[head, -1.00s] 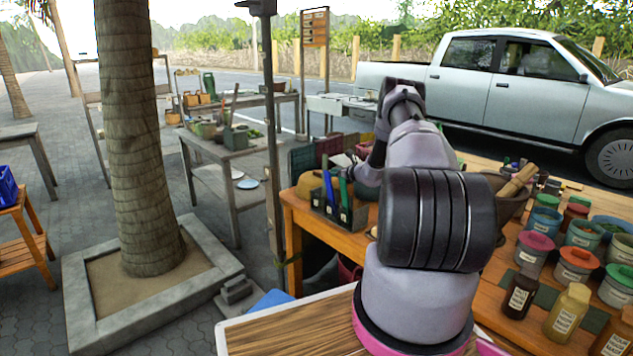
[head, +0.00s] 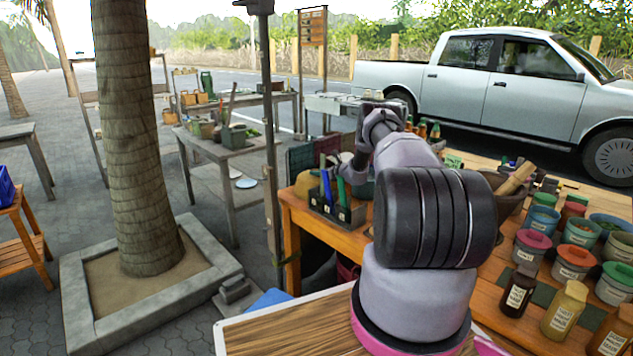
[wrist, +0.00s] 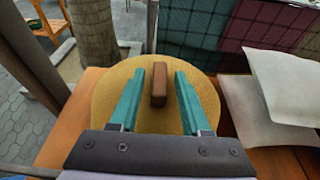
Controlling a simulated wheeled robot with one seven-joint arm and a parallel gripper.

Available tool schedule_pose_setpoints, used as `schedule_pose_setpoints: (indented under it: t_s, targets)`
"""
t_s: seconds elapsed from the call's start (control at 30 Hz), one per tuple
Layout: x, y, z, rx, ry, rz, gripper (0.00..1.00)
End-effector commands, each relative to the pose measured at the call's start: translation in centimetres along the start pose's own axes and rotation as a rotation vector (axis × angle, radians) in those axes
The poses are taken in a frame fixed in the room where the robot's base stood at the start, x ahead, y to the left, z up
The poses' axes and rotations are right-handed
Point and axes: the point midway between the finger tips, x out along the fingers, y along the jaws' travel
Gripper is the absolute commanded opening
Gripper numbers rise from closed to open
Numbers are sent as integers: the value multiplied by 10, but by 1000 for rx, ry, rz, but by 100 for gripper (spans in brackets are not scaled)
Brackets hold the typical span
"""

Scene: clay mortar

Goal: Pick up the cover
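The cover (wrist: 115,112) is a round, tan-yellow lid with a brown block handle (wrist: 159,85) standing in its middle. In the head view a tan edge of the cover (head: 304,184) shows at the left end of the orange table, partly behind a tool caddy. My gripper (wrist: 155,75) is open, with teal fingers on either side of the handle in the wrist view. A gap shows between each finger and the handle, so the gripper holds nothing. I cannot tell the exact height of the fingertips. My arm mostly hides the gripper in the head view.
A dark caddy (head: 338,208) with blue and green tools stands close to the cover. Pale cushion-like pieces (wrist: 280,90) lie to its right in the wrist view. Paint jars (head: 573,262) and bottles (head: 563,310) crowd the table's right side. A dark post (head: 271,140) stands left.

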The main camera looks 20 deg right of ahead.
Motion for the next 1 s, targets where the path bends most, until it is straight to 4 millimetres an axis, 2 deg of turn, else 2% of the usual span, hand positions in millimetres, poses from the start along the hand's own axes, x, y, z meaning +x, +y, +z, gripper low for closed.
schedule_pose_setpoints:
  t_s: [0.03, 0.1, 0.57, 0.77, 1.0]
  targets:
    - [0, 0, 0, 0, 0, 0, 23]
    - [0, 0, 0, 0, 0, 0, 0]
    - [-1, 0, 6, -1, -3, 0, 0]
    - [-8, -1, 29, -2, -4, -1, 0]
    - [-22, 0, 73, -2, -4, 0, 0]
